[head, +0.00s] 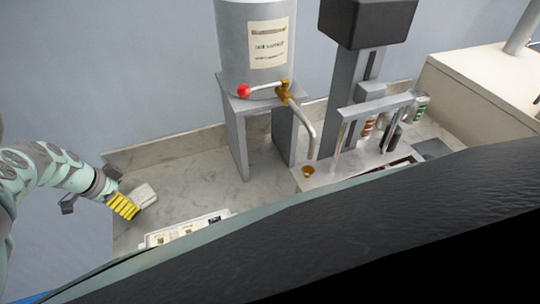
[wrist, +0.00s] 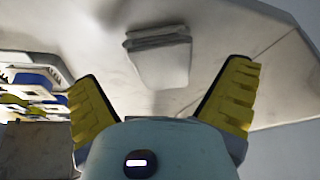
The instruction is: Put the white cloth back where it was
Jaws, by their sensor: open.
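The white cloth (head: 145,195) lies folded on the marbled grey worktop (head: 200,180), near its left end. In the wrist view the cloth (wrist: 162,60) shows ahead, between the two yellow fingers and beyond their tips. My gripper (head: 126,207) is at the left end of the worktop, close to the cloth in the head view. In the wrist view my gripper (wrist: 165,90) is open, its fingers spread wide with nothing between them. I cannot tell how high the fingers are above the worktop.
A white tray (head: 160,238) with small parts lies right of the gripper; its contents show at left in the wrist view. A grey tank (head: 232,40) with a red-knobbed tap stands on a metal stand (head: 237,140). A grey column machine (head: 345,90) stands farther right. Bare worktop lies between cloth and stand.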

